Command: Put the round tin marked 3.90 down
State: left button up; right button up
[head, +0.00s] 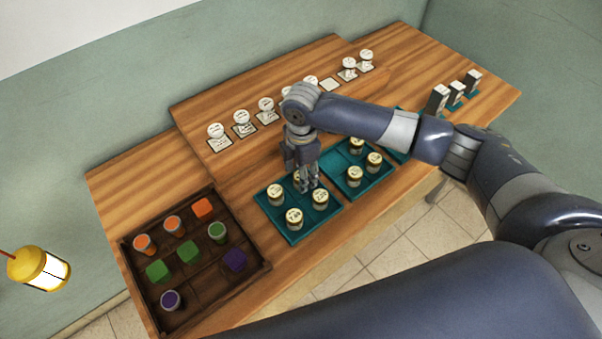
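Several round tins with pale lids stand in the near teal tray (268,217): one at its left (275,195), one at the front (294,219), one at the right (320,200), and one at the back, partly hidden by my gripper. The lid markings are too small to read, so I cannot tell which is 3.90. My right gripper (311,187) points down over this tray, its fingertips close to the right and back tins. I cannot tell whether it is shut on one of them. My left gripper is not in view.
A second teal tray (345,190) holds 3 tins; a third (397,156) is mostly behind my arm. A dark compartment crate (199,279) holds coloured jars and blocks. White round-topped items stand on cards along the raised back shelf (222,168). Grey upright items (438,99) stand at right.

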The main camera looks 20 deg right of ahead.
notch_tip(320, 180, up, 11)
jog(key=b, duration=0.2)
jog(key=shift+s, duration=0.15)
dwell(0.4)
